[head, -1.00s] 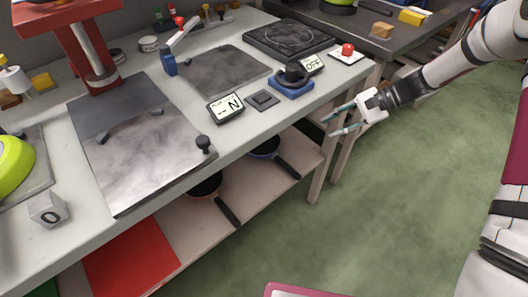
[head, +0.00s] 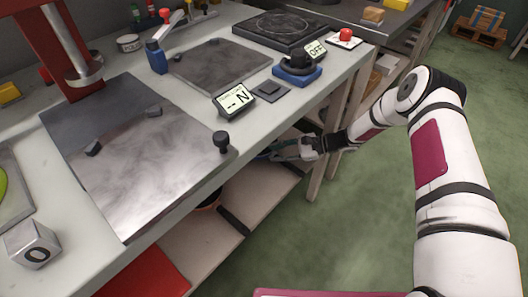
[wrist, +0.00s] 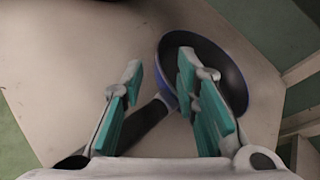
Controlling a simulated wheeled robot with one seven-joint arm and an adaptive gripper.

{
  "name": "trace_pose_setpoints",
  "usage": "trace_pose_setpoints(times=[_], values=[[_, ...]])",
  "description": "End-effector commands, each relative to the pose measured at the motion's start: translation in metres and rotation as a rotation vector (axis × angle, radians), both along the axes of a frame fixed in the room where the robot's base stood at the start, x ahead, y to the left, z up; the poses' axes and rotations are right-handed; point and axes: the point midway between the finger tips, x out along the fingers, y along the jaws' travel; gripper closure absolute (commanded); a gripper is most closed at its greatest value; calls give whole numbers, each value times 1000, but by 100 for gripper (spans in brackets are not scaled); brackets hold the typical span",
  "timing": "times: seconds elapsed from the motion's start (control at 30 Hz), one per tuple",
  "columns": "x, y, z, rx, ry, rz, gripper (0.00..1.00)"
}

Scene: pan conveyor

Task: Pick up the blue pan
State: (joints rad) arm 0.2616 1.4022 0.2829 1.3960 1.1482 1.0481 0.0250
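The blue pan (wrist: 232,82) lies on the lower shelf in the wrist view, with a dark inside and a blue outer wall. Its dark handle (wrist: 146,118) runs down and left from the pan, across the space between my fingers. My gripper (wrist: 160,64) is open, with teal pads on both fingers. The right finger overlaps the pan's left part in the picture; I cannot tell whether it touches. In the head view my gripper (head: 276,150) reaches under the worktop's front edge, and the blue pan is mostly hidden there.
The lower shelf (head: 256,193) sits under the worktop (head: 200,205). A table leg (head: 323,165) stands close to my gripper. Green floor (head: 320,235) is clear in front.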

Motion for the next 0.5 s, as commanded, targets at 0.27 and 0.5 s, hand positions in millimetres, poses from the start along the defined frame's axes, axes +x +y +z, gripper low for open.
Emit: trace_pose_setpoints(times=[0.27, 0.5], values=[[1, 20, -8, -1, 0, 0, 72], [-1, 44, -16, -1, 0, 3, 72]])
